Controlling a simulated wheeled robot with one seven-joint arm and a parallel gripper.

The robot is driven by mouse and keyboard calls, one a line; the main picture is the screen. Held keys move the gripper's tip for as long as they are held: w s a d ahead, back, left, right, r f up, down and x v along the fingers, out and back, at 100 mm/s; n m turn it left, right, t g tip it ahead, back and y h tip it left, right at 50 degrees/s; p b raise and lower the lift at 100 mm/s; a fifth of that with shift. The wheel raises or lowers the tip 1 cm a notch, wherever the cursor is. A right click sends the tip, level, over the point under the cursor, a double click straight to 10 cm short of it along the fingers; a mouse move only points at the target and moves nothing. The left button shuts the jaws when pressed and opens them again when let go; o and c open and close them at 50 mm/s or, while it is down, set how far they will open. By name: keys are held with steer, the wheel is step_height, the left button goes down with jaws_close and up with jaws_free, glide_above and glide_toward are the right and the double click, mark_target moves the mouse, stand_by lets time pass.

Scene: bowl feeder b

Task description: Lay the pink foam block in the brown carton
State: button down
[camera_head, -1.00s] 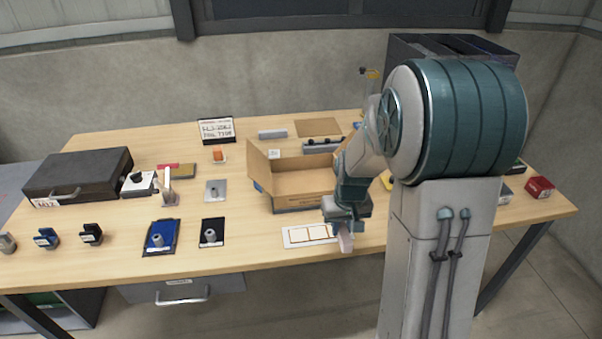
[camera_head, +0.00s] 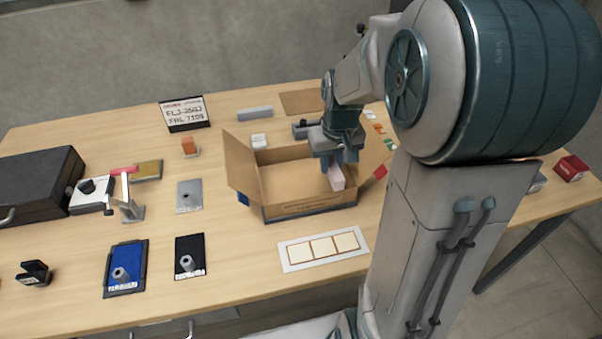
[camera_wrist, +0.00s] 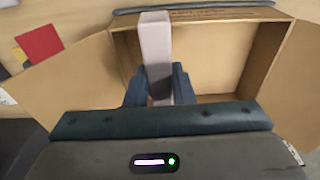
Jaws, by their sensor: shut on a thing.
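The pink foam block (camera_head: 336,178) is a pale pink bar. My gripper (camera_head: 337,163) is shut on it and holds it at the right part of the open brown carton (camera_head: 308,207). In the wrist view the block (camera_wrist: 156,42) sticks out beyond my gripper (camera_wrist: 160,88), over the carton's inside (camera_wrist: 215,55). The block's lower end appears to be within the carton's walls, but I cannot tell whether it touches the bottom. The carton's flaps stand open to left and right.
A white card with square outlines (camera_head: 323,248) lies in front of the carton. Blue (camera_head: 126,268) and black (camera_head: 190,256) pads with grey knobs lie to the left. A red piece (camera_wrist: 39,43) lies beside one flap.

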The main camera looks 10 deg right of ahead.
glide_above(302, 183)
steer(key=f, duration=0.5)
steer(key=shift+s, duration=0.2)
steer(key=shift+f+p, duration=0.35)
steer(key=shift+f, duration=1.55)
steer(key=shift+f, duration=0.15)
steer(key=c, duration=1.2)
jaws_free()
steer(key=shift+c, duration=0.2)
